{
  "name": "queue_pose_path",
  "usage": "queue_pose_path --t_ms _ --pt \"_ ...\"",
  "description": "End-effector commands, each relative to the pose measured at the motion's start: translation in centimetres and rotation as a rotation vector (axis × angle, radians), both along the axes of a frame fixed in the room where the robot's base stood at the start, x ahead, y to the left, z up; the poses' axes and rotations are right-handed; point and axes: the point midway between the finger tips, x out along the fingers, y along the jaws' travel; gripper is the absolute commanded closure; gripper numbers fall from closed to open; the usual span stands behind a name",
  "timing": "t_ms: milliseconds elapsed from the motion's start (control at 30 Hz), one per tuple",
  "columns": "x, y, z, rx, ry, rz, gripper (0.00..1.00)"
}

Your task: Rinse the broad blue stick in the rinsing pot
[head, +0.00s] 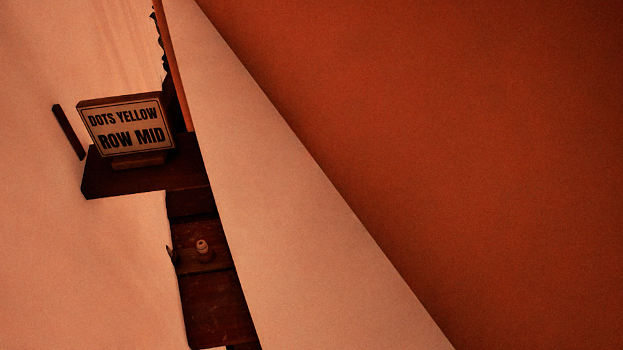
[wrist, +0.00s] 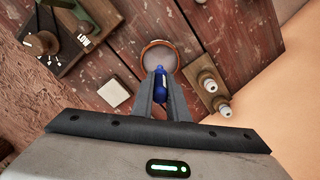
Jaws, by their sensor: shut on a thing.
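In the wrist view, my gripper (wrist: 159,94) is shut on a blue stick (wrist: 159,76), which shows between the two dark fingertips. A round pot (wrist: 146,46) with an orange-brown rim and pale inside lies just beyond the fingertips. The tip of the stick overlaps the near part of the pot in the picture; I cannot tell whether it is inside or above it. In the head view neither the gripper, the stick nor the pot shows, as large pale and orange surfaces fill most of it.
A wooden block with white-topped pegs (wrist: 208,84) stands right of the pot. A white square (wrist: 114,92) lies left of the fingers. A sign reads DOTS YELLOW ROW MID (head: 126,129).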

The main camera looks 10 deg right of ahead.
Motion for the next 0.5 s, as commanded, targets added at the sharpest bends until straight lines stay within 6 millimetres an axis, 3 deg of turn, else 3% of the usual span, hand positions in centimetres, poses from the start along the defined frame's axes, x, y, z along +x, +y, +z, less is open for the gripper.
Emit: queue_pose_path --t_ms 200,500 --pt "0.0 0.0 -1.9 -0.001 -0.001 0.000 1.00" --pt "0.0 0.0 -1.9 -0.001 -0.001 0.000 1.00"
